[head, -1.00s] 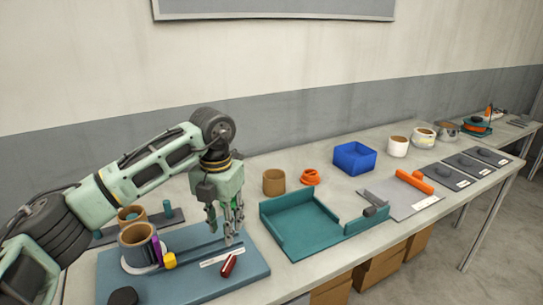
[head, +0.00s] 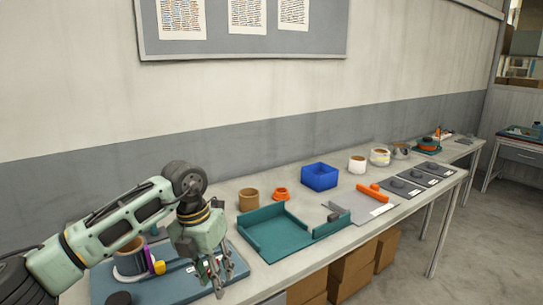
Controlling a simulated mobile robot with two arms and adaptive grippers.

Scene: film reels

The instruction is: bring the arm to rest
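My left gripper (head: 224,281) hangs pointing down over the right part of the blue-grey board (head: 180,290). Its fingers look apart, with nothing seen between them. The arm comes in from the left. On the board, left of the gripper, stand a brown cup-like piece (head: 130,257), a purple piece (head: 149,259) and a small yellow piece (head: 159,267). The gripper is apart from these. It hides part of the board's right side. My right gripper is not in view.
A teal tray (head: 270,246) lies right of the gripper. Behind it stand a brown cup (head: 248,200), an orange ring-like piece (head: 280,194) and a blue bin (head: 320,177). A grey mat (head: 362,206) with an orange bar (head: 372,193) lies further right. Cardboard boxes (head: 350,265) stand under the table.

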